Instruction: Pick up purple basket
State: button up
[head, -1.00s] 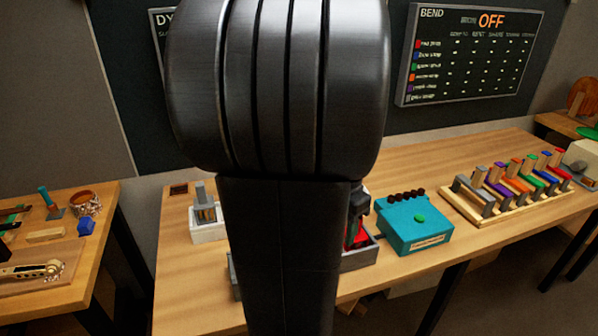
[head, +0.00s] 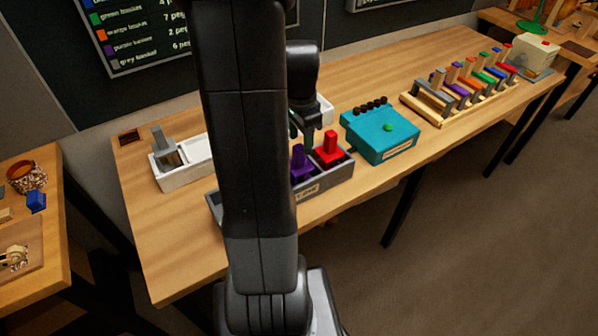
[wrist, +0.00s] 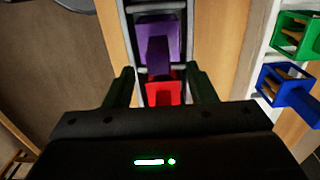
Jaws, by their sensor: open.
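The purple basket (head: 300,164) sits in a grey tray (head: 332,180) at the bench's front, left of a red basket (head: 331,151). My arm hides the tray's middle. In the wrist view the purple basket (wrist: 158,42) lies beyond the red basket (wrist: 164,93), inside the tray's grey walls. My gripper (wrist: 161,72) is open and empty. Its two dark fingers flank the red basket in that view, with the purple basket just past their tips. In the head view my gripper (head: 308,136) hangs over the tray near both baskets. Its exact height is unclear.
A white tray (head: 190,172) stands behind the grey one. Green (wrist: 296,36) and blue (wrist: 288,90) baskets show at the wrist view's right. A teal box (head: 380,138) is right of the grey tray, then a wooden rack (head: 466,98) of coloured pieces.

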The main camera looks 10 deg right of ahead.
aim_at(299, 147)
jog(key=f, duration=0.5)
jog(key=shift+s+a+p, duration=0.15)
jog(key=shift+a+p, duration=0.05)
jog(key=shift+p, duration=0.15)
grip_shut()
